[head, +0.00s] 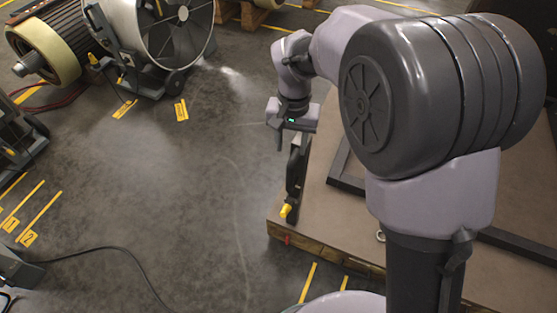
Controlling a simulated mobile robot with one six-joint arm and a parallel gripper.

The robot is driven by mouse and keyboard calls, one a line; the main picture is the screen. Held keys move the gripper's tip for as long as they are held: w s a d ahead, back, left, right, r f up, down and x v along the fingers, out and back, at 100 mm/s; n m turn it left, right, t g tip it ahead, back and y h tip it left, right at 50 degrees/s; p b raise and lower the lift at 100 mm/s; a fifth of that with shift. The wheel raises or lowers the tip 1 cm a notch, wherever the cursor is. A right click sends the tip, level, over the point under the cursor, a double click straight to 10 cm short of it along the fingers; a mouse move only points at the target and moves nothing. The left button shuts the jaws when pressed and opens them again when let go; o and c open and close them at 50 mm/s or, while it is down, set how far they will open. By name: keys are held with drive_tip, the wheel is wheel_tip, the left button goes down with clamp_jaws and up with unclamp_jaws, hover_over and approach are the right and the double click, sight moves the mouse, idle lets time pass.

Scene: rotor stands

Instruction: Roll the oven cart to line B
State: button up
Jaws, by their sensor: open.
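My gripper (290,142) points down, open, in the upper middle of the head view. A dark upright post (296,180) with a yellow lower tip stands just below it, at the left edge of a brown-topped platform (330,222). The post's top is close to the right finger; I cannot tell if they touch. I cannot pick out the oven cart with certainty. Yellow floor lines (308,283) lie in front of the platform and more yellow lines (40,215) at the left. I can read no letter B on any of them.
A large round drum-like frame (168,30) on a dark stand and a cream-ended motor or rotor (50,50) stand at the upper left. A black cable (115,250) crosses the floor at the lower left. The grey floor (170,180) in the middle is clear.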

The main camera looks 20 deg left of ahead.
sight(290, 175)
wheel_tip(290, 175, down, 15)
drive_tip(key=b, duration=0.5)
drive_tip(key=shift+w+d+f+b, duration=0.1)
drive_tip(key=shift+f+b, duration=0.1)
drive_tip(key=shift+b, duration=0.1)
drive_tip(key=shift+c, duration=0.2)
drive_tip(key=shift+r, duration=0.1)
clamp_jaws()
idle(0.4)
